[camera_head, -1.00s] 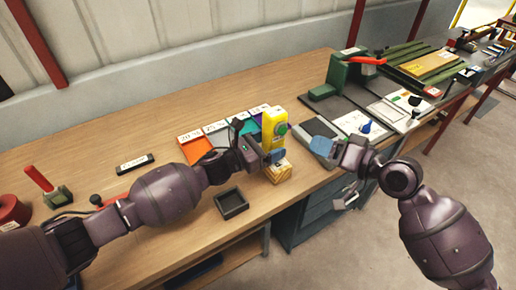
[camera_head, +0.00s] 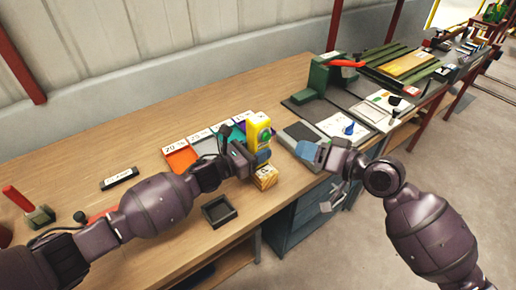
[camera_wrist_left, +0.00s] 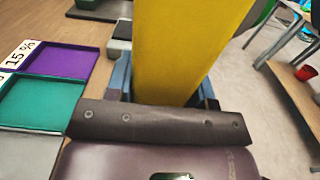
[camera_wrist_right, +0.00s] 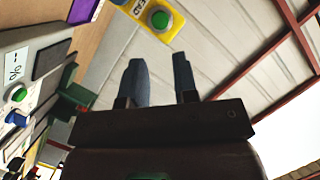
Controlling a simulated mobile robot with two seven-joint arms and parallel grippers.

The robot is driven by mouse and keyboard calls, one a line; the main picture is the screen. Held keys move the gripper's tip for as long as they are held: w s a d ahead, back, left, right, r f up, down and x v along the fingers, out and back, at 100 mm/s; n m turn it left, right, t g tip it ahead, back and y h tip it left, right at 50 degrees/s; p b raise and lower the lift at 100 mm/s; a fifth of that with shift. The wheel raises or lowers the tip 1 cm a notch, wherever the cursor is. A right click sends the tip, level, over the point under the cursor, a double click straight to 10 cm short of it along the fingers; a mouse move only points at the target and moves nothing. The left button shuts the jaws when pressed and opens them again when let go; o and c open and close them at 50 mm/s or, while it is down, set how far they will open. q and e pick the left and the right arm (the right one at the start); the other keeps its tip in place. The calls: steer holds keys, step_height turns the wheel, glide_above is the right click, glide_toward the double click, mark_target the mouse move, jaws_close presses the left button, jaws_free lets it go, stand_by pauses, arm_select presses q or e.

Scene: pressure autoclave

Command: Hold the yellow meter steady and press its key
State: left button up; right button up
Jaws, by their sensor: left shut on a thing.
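The yellow meter (camera_head: 258,128) is upright near the table's right edge, with a round green key (camera_head: 265,136) on its face. My left gripper (camera_head: 262,155) is shut on the meter's lower part; its yellow body (camera_wrist_left: 185,45) fills the space between the fingers in the left wrist view. The meter appears to be just above a small wooden block (camera_head: 265,180). My right gripper (camera_head: 309,152) is open and empty, to the right of the meter and apart from it. In the right wrist view, the green key (camera_wrist_right: 160,19) shows beyond the two parted fingers (camera_wrist_right: 160,75).
Coloured trays (camera_head: 181,158) with percent labels lie behind my left gripper. A small dark tray (camera_head: 219,211) is in front of it. A green press with a red lever (camera_head: 322,80) and flat panels (camera_head: 344,127) stand to the right. Bare table lies at the back left.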

jaws_close()
stand_by(1.4)
